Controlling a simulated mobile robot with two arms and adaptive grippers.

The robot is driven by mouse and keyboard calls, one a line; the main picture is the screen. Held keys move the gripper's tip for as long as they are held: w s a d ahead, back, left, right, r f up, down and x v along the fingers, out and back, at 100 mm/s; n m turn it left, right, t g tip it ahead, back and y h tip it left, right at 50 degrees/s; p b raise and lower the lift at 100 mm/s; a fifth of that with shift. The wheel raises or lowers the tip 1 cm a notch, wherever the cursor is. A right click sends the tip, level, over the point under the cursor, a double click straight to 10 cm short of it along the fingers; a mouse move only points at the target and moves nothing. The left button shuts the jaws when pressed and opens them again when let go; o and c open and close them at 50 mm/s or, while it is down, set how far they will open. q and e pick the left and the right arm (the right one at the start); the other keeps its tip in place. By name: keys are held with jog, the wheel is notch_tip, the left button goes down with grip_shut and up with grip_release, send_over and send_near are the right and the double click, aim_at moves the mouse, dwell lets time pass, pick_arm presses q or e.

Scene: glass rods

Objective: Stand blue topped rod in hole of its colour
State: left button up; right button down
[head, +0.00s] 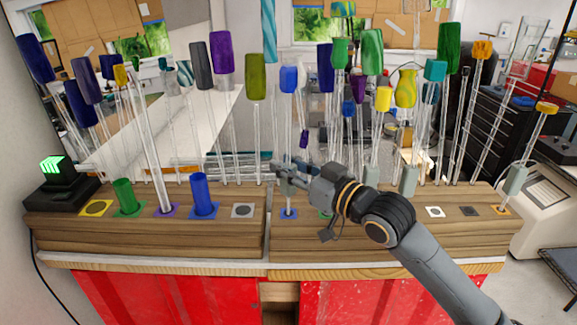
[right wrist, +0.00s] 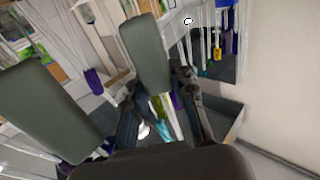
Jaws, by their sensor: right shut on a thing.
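The blue topped rod (head: 288,79) is upright in the head view, with a clear shaft below its blue top. My right gripper (head: 290,180) is shut on the lower shaft. The shaft's foot meets the blue-edged square (head: 289,214) on the right wooden block. I cannot tell how deep it sits in the hole there. My left gripper is not in view.
Many colour-topped rods stand close behind my gripper. A green tube (head: 125,196) and a blue tube (head: 203,196) stand on the left block. A tilted clear rod (head: 152,150) meets the purple square. White (head: 435,212), black (head: 468,211) and orange (head: 502,210) squares lie right.

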jog(key=shift+f, duration=0.25)
jog(key=c, duration=1)
grip_release()
jog(key=shift+c, duration=0.2)
